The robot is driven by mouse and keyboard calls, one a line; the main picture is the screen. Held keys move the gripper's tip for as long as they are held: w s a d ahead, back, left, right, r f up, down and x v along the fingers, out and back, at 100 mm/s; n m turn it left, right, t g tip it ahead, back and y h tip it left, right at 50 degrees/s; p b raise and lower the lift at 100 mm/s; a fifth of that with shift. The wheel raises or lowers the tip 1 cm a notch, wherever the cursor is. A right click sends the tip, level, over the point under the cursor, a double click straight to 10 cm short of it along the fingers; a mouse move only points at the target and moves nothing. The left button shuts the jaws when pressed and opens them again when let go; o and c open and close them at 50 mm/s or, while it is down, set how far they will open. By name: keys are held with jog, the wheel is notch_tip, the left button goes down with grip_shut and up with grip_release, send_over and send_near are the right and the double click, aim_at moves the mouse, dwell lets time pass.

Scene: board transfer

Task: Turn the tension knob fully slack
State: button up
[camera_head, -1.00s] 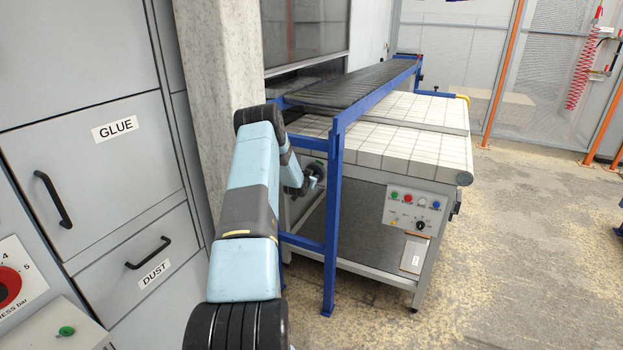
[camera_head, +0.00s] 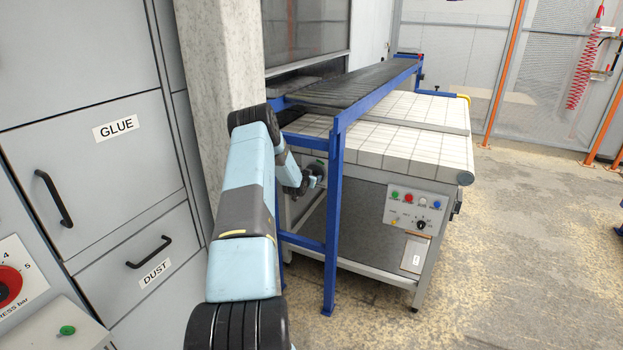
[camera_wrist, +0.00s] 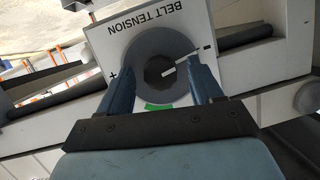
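The tension knob (camera_wrist: 160,71) shows in the wrist view as a dark hub in a round grey disc, on a white plate (camera_wrist: 106,43) lettered BELT TENSION, upside down here. Its white pointer line points to the upper right, close to the minus mark; the plus mark is at the left. My gripper (camera_wrist: 162,76) has its two blue fingers apart, one on each side of the hub, over the disc. Grey shows between the fingers and the hub; contact with the disc's rim cannot be told. In the head view my gripper (camera_head: 303,187) is beside the blue frame and small.
A blue-framed roller conveyor (camera_head: 338,180) stands close to the right of my arm. Behind it is a white belt table (camera_head: 430,145) with a button panel (camera_head: 412,212). A concrete pillar (camera_head: 222,90) and grey cabinets (camera_head: 90,170) are at left. The floor at right is clear.

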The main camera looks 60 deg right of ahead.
jog(key=shift+r, duration=0.1)
jog(key=v, duration=1.3)
jog(key=shift+a, duration=0.35)
jog(key=shift+r, duration=0.1)
